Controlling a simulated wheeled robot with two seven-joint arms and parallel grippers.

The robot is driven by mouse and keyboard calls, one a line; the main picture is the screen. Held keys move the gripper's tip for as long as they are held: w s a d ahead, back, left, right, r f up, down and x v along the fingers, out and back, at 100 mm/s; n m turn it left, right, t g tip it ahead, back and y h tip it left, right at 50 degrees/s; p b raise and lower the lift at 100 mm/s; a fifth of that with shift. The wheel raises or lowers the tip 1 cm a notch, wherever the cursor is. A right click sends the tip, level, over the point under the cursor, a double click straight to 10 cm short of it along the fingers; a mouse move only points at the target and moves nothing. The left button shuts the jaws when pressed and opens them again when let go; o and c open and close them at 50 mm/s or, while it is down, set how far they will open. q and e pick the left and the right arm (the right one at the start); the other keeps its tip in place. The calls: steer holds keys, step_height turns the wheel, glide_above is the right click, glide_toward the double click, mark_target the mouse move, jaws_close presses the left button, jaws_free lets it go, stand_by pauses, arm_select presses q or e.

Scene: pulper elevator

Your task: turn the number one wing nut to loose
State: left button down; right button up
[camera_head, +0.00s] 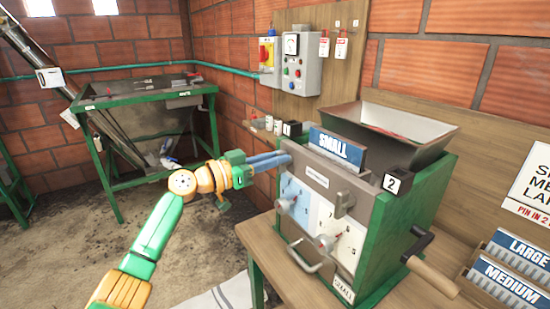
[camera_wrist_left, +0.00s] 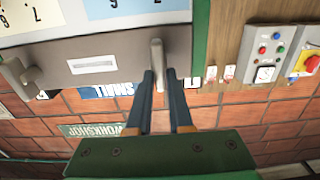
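The number one wing nut (camera_wrist_left: 157,60) is a grey upright tab at the right end of the grey bar in the left wrist view, which looks upside down. My left gripper (camera_wrist_left: 160,78) has its two dark fingers on either side of it; whether they press on it is unclear. In the head view my left gripper (camera_head: 286,158) reaches the bar's left end and hides this nut. A second wing nut (camera_head: 342,204) stands at the bar's right end, near a tag marked 2 (camera_head: 392,183). My right gripper is out of view.
The green and grey pulper (camera_head: 420,190) carries a SMALL sign (camera_head: 336,148), a hopper, front dials (camera_head: 325,243) and a side crank (camera_head: 430,265). LARGE and MEDIUM plates (camera_head: 505,280) lie to the right. Control boxes (camera_head: 300,65) hang on the wall behind. Open floor lies left.

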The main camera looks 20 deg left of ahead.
arm_select(q)
steer(key=shift+f, duration=0.1)
stand_by(0.3)
steer(key=shift+n, duration=0.3)
steer(key=n, duration=0.5)
steer(key=f+n+p, duration=0.1)
steer(key=n, duration=0.5)
steer(key=w+a+n, duration=0.1)
steer(key=n, duration=0.5)
steer(key=shift+f+p, duration=0.4)
steer(key=c, duration=0.9)
jaws_free()
steer(key=shift+o, duration=0.2)
steer(key=shift+r, duration=0.15)
